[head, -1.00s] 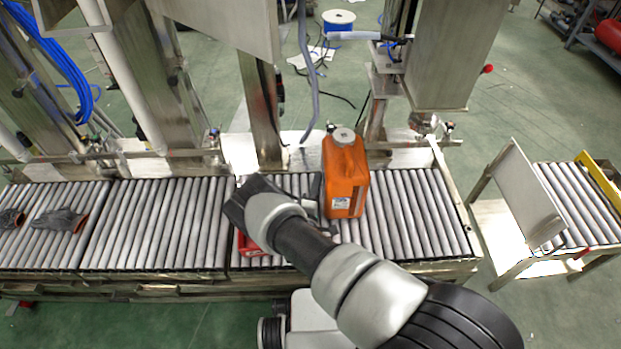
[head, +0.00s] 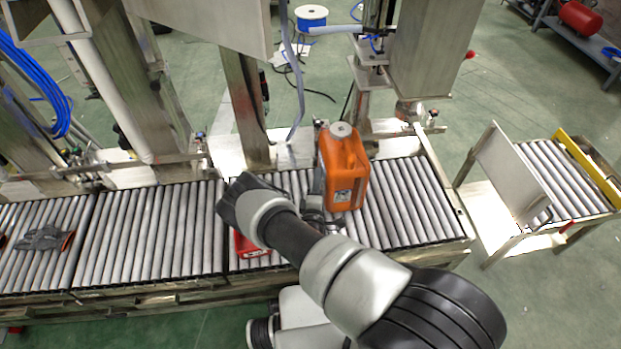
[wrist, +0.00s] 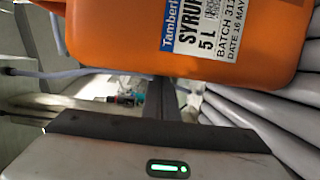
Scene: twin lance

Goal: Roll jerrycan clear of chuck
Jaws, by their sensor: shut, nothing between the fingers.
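The orange jerrycan (head: 342,172) stands upright on the roller conveyor, its grey cap on top. It fills the upper part of the wrist view (wrist: 120,25), where its white label reads "SYRUP 5 L". A metal fitting that looks like the chuck (head: 408,112) hangs under the steel housing, to the right of and behind the jerrycan in the head view. My gripper (wrist: 160,85) is shut and empty, its dark fingertips close to the jerrycan's lower edge. I cannot tell whether they touch.
The roller conveyor (head: 160,232) runs left, with a grey glove (head: 45,238) lying on it. A red object (head: 250,244) lies on the rollers left of the jerrycan, partly behind my arm. Rollers right of the jerrycan are bare. A separate roller stand (head: 560,180) stands at the right.

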